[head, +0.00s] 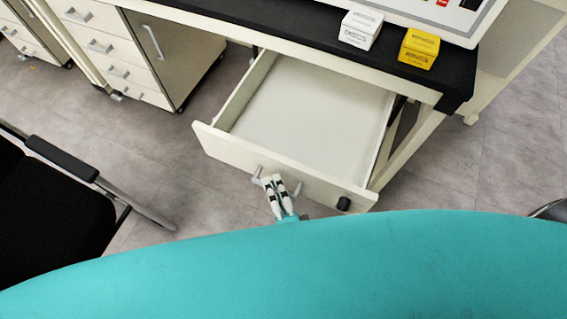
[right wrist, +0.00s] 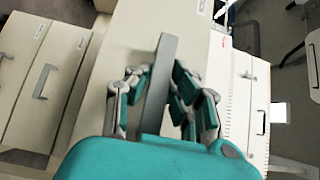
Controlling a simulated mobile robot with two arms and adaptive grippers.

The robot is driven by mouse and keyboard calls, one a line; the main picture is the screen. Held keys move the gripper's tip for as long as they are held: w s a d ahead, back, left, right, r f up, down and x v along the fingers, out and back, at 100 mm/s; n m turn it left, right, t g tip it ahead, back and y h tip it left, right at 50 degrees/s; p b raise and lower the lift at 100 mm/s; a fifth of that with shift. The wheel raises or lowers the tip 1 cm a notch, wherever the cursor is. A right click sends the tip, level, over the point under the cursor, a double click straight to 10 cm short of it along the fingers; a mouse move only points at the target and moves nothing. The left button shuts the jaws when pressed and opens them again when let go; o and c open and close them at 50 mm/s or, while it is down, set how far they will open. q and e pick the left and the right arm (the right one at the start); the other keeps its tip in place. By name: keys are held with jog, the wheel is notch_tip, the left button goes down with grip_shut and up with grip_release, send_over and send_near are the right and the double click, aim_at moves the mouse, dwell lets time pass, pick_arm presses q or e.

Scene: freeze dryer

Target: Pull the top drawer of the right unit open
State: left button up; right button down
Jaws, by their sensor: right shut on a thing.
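The top drawer (head: 225,146) of the right unit is pulled well out from under the black-topped bench in the head view. Its white inside is empty. My right gripper (head: 273,181) is at the middle of the drawer front, shut on the drawer handle (head: 257,173). In the right wrist view the fingers of the right gripper (right wrist: 153,88) lie on both sides of the grey handle bar (right wrist: 160,75). My left gripper is in neither view.
A white box (head: 360,29) and a yellow box (head: 419,48) stand on the bench top (head: 300,39). Another drawer cabinet (head: 160,55) stands at upper left. A black chair (head: 50,200) is at left. Grey floor is clear between chair and drawer.

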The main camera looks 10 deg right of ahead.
jog(key=shift+s+a+f, duration=0.2)
jog(key=shift+s+a, duration=0.2)
jog(key=shift+s, duration=0.35)
jog(key=c, duration=1.5)
grip_release()
jog(key=o, duration=0.3)
jog(key=shift+r, duration=0.1)
jog(key=s+d, duration=0.2)
jog(key=s, duration=0.9)
jog(key=shift+s+d, duration=0.15)
jog(key=shift+s, duration=0.2)
